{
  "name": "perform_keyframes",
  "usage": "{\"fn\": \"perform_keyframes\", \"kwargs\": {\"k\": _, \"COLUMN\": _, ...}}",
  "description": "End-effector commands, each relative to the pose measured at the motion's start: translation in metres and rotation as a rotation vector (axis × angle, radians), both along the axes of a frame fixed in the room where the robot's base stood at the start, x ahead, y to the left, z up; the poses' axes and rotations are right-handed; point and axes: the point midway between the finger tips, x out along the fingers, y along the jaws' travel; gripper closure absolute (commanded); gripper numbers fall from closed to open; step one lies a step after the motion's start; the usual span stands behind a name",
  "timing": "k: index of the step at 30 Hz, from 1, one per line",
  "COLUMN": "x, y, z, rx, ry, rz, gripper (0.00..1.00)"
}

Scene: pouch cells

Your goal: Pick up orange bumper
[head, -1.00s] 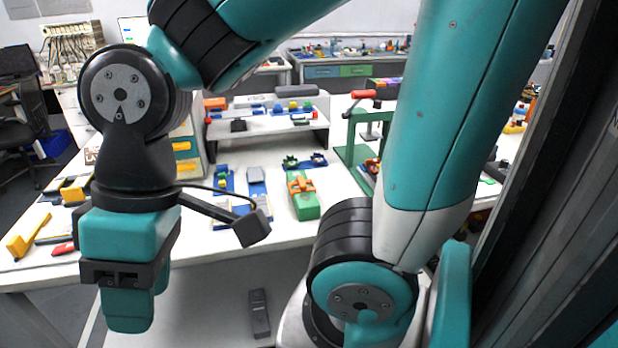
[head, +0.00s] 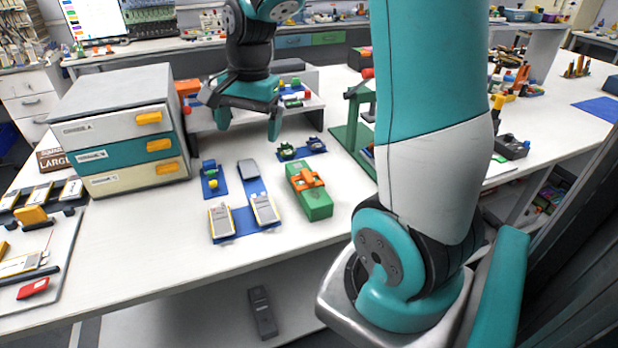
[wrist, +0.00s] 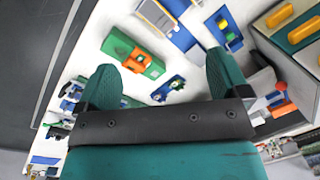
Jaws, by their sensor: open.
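The orange bumper (head: 304,179) appears to be the orange piece lying across the top of a green block (head: 317,206) on the white table. It also shows in the wrist view (wrist: 136,60), ahead of my fingers and left of the middle. My gripper (head: 248,122) is open and empty, in the air above the table, farther back and to the left of the bumper in the head view. In the wrist view its two teal fingers (wrist: 163,75) stand wide apart, with nothing between them.
A drawer cabinet (head: 121,128) stands at the left. A raised white shelf (head: 203,121) is behind my gripper. A green press frame (head: 350,128) stands to the right of the block. Blue mats with pouch cells (head: 221,220) lie left of the block.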

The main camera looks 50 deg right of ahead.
Motion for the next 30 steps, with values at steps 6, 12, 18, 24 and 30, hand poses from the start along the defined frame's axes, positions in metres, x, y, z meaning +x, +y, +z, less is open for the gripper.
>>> {"fn": "perform_keyframes", "kwargs": {"k": 6, "x": -0.003, "y": -0.140, "z": -0.030, "rx": -0.038, "ry": 0.106, "rz": -0.783, "gripper": 0.06}}
{"fn": "perform_keyframes", "kwargs": {"k": 12, "x": -0.011, "y": -0.167, "z": -0.054, "rx": -0.048, "ry": 0.129, "rz": -0.959, "gripper": 0.06}}
{"fn": "perform_keyframes", "kwargs": {"k": 18, "x": -0.011, "y": -0.166, "z": -0.098, "rx": -0.048, "ry": 0.131, "rz": -0.955, "gripper": 0.06}}
{"fn": "perform_keyframes", "kwargs": {"k": 24, "x": -0.011, "y": -0.165, "z": -0.140, "rx": -0.048, "ry": 0.129, "rz": -0.952, "gripper": 0.06}}
{"fn": "perform_keyframes", "kwargs": {"k": 30, "x": -0.011, "y": -0.165, "z": -0.158, "rx": -0.048, "ry": 0.124, "rz": -0.952, "gripper": 0.06}}
